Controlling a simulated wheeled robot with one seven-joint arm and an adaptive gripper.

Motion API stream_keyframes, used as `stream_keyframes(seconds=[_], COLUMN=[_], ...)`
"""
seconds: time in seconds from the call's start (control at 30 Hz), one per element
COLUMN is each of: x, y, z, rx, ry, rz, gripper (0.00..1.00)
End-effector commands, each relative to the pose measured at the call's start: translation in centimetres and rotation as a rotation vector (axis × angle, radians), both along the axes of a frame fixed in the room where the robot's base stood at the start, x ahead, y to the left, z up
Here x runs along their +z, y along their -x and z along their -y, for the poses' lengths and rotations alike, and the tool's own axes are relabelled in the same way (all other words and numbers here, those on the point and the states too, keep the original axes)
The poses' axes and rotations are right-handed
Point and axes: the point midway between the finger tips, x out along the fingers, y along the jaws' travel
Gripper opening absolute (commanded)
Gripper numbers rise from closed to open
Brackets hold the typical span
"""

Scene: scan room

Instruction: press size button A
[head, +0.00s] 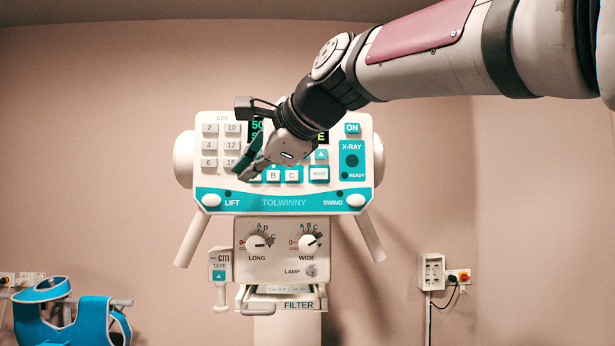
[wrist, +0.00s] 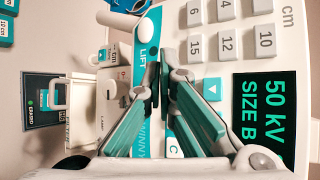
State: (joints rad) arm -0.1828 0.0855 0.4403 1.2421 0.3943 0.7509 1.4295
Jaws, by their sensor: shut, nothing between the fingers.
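The control panel (head: 285,201) faces me with a row of size buttons low in its middle. Size buttons B (head: 273,175) and C (head: 291,175) show clearly in the head view. Size button A, left of B, is largely covered by my gripper (head: 241,172). My gripper is shut and empty, its fingertips in front of the panel left of B. In the wrist view my gripper (wrist: 162,76) hides A and B, while button C (wrist: 173,149) shows beside the fingers. Whether the tips touch the panel I cannot tell. The display (wrist: 264,111) reads 50 kV, SIZE B.
A number keypad (head: 220,145) is left of my gripper. The X-RAY button (head: 352,160) and ON button (head: 352,128) are at the panel's right. LIFT (head: 211,199) and SWING (head: 355,200) knobs sit below. The LONG and WIDE dial box (head: 282,262) hangs underneath.

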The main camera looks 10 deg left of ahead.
Motion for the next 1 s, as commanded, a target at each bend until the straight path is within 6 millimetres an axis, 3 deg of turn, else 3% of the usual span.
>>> stream_keyframes(seconds=[1.0], x=[0.07], y=[-0.75], z=[-0.21], rx=[0.000], ry=[0.001], rz=[-0.001], gripper=[0.00])
